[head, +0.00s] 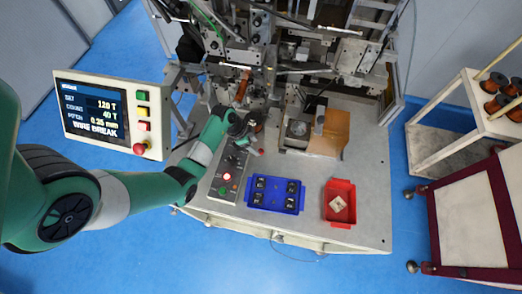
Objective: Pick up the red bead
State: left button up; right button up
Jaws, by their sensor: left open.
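My left arm reaches in from the left over the machine table. Its gripper (254,147) is small and dark at this distance, open, above the table near the control strip. A tiny red spot (261,151) shows right at the gripper's end. It may be the red bead, but it is too small to be sure, and I cannot tell whether it touches the fingers. No other clear bead shows. My right gripper is out of view.
A blue tray (250,206) with several dark parts and a red bin (327,205) with a pale piece stand at the table's front. The control strip (207,193) has a lit red button. The winding machine (290,55) rises behind. A screen panel (78,130) reads "WIRE BREAK".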

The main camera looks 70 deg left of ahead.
aim_at(260, 151)
pick_arm(q)
jog(key=b+x, duration=0.2)
jog(key=x, duration=0.2)
jog(key=shift+f, duration=0.3)
jog(key=shift+w+f, duration=0.2)
jog(key=shift+f, duration=0.1)
jog(key=shift+c, duration=0.4)
grip_shut()
